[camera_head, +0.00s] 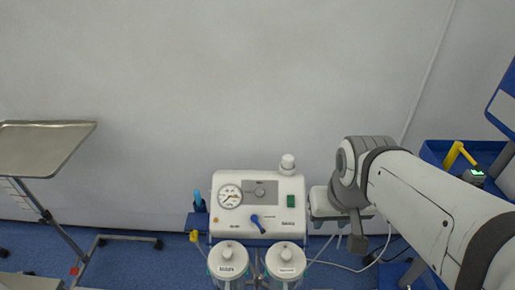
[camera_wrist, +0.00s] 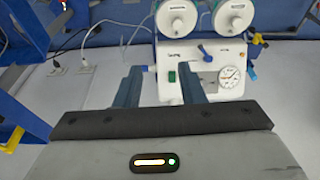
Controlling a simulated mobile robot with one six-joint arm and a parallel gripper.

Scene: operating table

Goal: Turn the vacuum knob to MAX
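The white suction unit (camera_head: 258,208) stands against the wall in the head view, with a round gauge (camera_head: 230,196) on its front left. In the wrist view the unit (camera_wrist: 175,58) appears upside down, with the gauge (camera_wrist: 230,76) and blue lever (camera_wrist: 206,53).
Two lidded canisters (camera_head: 228,260) (camera_head: 286,260) stand in front of the unit. A metal tray stand (camera_head: 45,145) is at left, a blue cart (camera_head: 450,155) at right. A white cable (camera_head: 360,268) trails at right.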

